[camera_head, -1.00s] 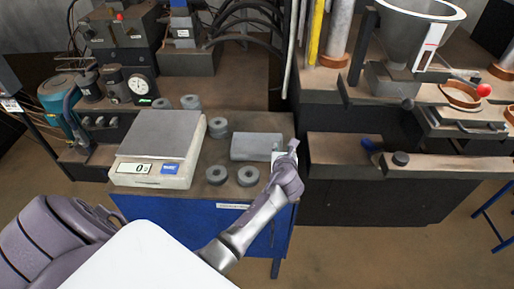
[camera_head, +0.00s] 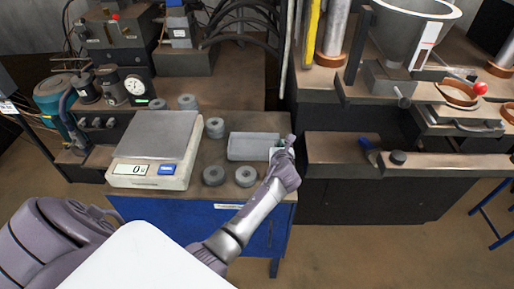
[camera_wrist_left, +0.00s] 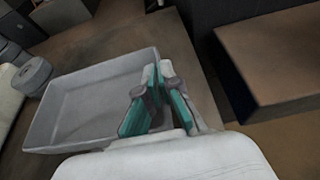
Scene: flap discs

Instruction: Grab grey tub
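The grey tub (camera_head: 254,146) is a shallow rectangular open box on the brown bench top, right of the scale. In the left wrist view the tub (camera_wrist_left: 85,100) shows its empty inside. My left gripper (camera_head: 279,150) is at the tub's right end. In the left wrist view its two teal-padded fingers (camera_wrist_left: 158,72) reach down at the tub's right wall, with a narrow gap between the tips. I cannot tell whether they press on the wall. My right gripper is not in view.
A scale (camera_head: 155,145) reading 0 stands left of the tub. Several grey discs lie around it, including a pair in front (camera_head: 214,176) and a stack (camera_head: 215,127) behind. A dark machine bench (camera_head: 345,150) stands to the right, across a gap.

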